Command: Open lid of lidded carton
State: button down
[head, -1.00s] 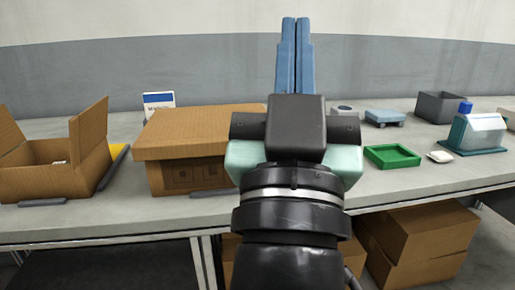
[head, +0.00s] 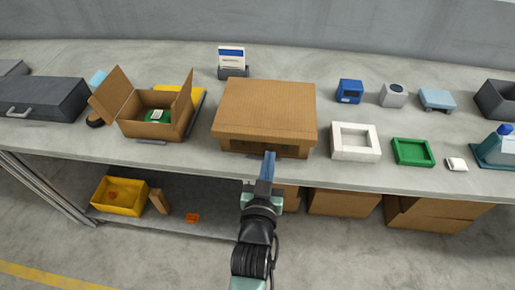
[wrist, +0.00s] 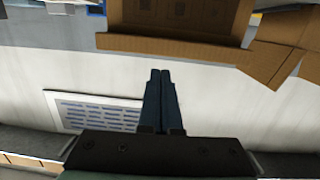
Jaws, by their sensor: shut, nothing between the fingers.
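The lidded carton (head: 266,105) is a brown cardboard box on the bench, in the middle of the head view. Its wide lid is down and overhangs the front wall. My gripper (head: 269,156) is shut and empty, with its blue fingers pointing up the picture at the carton's front, right of its middle. The fingertips overlap the front wall just below the lid edge; whether they touch it I cannot tell. In the wrist view, the shut fingers (wrist: 160,72) point toward brown cardboard (wrist: 170,48) at the top, with a visible gap in the picture.
An open carton (head: 150,128) with raised flaps stands to the left. A white tray (head: 355,155) sits close on the right, with a green tray (head: 412,152) beyond. A sign stand (head: 232,72) is behind. Closed boxes (head: 343,202) and a yellow bin (head: 119,196) are below the bench.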

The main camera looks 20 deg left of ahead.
notch_tip(320, 180, down, 6)
jog(key=w+a+g+b, duration=0.1)
jog(key=a+b, duration=0.1)
jog(key=b, duration=0.1)
jog(key=shift+a+r, duration=0.25)
jog(key=shift+a, duration=0.05)
jog(key=shift+w, duration=0.1)
dwell(1.9)
jog(key=shift+r+b+x, duration=0.15)
jog(key=shift+b+x, duration=0.55)
jog(key=shift+x, duration=0.2)
jog(key=shift+r+b+x, duration=0.15)
jog(key=shift+b+x, duration=0.6)
jog(key=shift+x, duration=0.15)
jog(key=shift+r+b+x, duration=0.2)
jog(key=shift+b+x, duration=0.5)
jog(key=shift+x, duration=0.15)
jog(key=shift+w+a, duration=0.15)
jog(key=shift+s, duration=0.25)
jog(key=shift+r, duration=0.1)
